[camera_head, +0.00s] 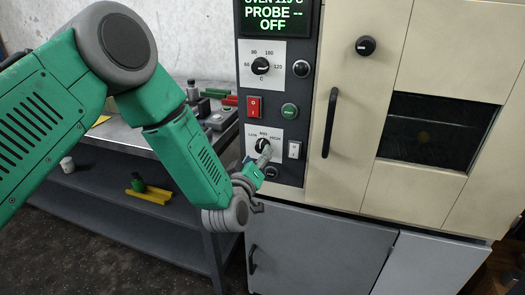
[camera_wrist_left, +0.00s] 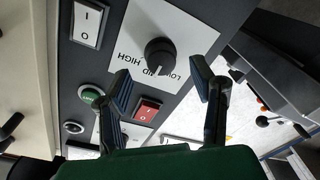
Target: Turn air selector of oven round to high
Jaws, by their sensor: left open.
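The air selector (camera_head: 262,145) is a round black knob on a white plate marked LOW, MID and HIGH, low on the oven's dark control panel. In the left wrist view the air selector (camera_wrist_left: 160,54) shows beyond the fingertips, with its labels upside down. I cannot tell surely which mark it points to. My left gripper (camera_head: 264,157) is in front of the plate in the head view and partly covers it. In the left wrist view my left gripper (camera_wrist_left: 160,78) is open, its two fingers apart with nothing between them. My right gripper is not in view.
Above the selector are a red rocker switch (camera_head: 254,106), a green button (camera_head: 289,111) and a temperature knob (camera_head: 261,66). A white switch (camera_head: 294,150) sits close on the right. The oven door handle (camera_head: 329,122) stands out further right. A metal bench (camera_head: 120,135) stands left.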

